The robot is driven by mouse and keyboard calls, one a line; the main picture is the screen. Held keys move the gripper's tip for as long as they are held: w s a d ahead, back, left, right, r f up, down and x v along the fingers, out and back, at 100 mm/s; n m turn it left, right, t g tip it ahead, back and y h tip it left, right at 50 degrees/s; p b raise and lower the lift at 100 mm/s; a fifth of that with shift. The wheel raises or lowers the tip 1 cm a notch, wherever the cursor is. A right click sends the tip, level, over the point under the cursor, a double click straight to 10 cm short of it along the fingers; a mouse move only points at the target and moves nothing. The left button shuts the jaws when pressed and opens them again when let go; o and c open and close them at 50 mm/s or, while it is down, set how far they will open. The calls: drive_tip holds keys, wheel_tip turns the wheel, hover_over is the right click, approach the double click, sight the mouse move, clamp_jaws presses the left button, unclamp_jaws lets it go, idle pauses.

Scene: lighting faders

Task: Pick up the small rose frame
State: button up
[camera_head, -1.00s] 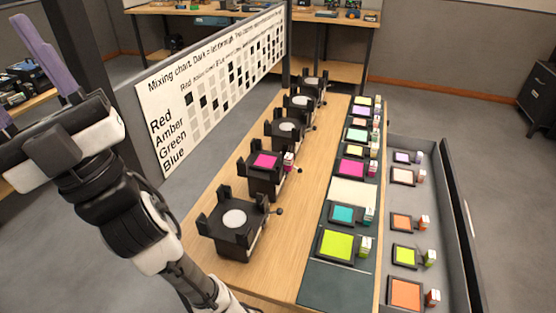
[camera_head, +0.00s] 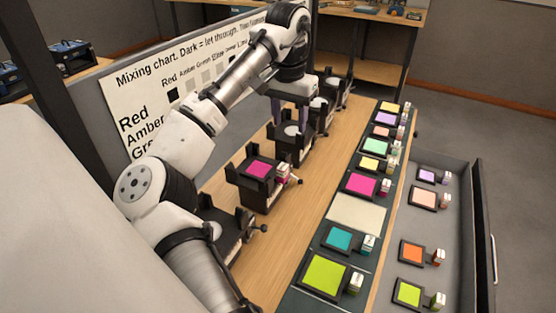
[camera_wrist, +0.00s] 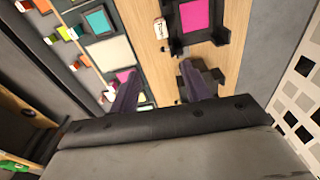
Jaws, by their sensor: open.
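Several frames are pinkish, and I cannot tell for certain which is the small rose frame. A small pale rose frame (camera_head: 381,132) lies on the dark mat's far half. A larger pale pink frame (camera_head: 424,197) lies in the grey tray at the right. A magenta frame (camera_head: 361,185) lies mid-mat; it also shows in the wrist view (camera_wrist: 124,75). Another magenta frame (camera_head: 259,169) sits in a black holder (camera_head: 245,182). My gripper (camera_head: 290,112) points down over the row of holders, left of the mat. Its purple fingers (camera_wrist: 156,76) are apart, with nothing between them.
Lime (camera_head: 325,275), teal (camera_head: 339,239) and other coloured frames with white tags line the mat. A bare cream panel (camera_head: 356,214) lies among them. Black holders with knobs line the wooden bench (camera_head: 315,205). A mixing chart board (camera_head: 185,75) stands behind my arm.

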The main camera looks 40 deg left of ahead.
hover_over(283, 166)
drive_tip(key=shift+g, duration=0.4)
wheel_tip(283, 166, down, 8)
drive_tip(key=shift+a+r, duration=0.1)
drive_tip(key=shift+a, duration=0.05)
drive_tip(key=shift+f+p, duration=0.4)
drive_tip(key=shift+f, duration=2.7)
clamp_jaws()
drive_tip(key=shift+r, duration=0.1)
wheel_tip(283, 166, up, 20)
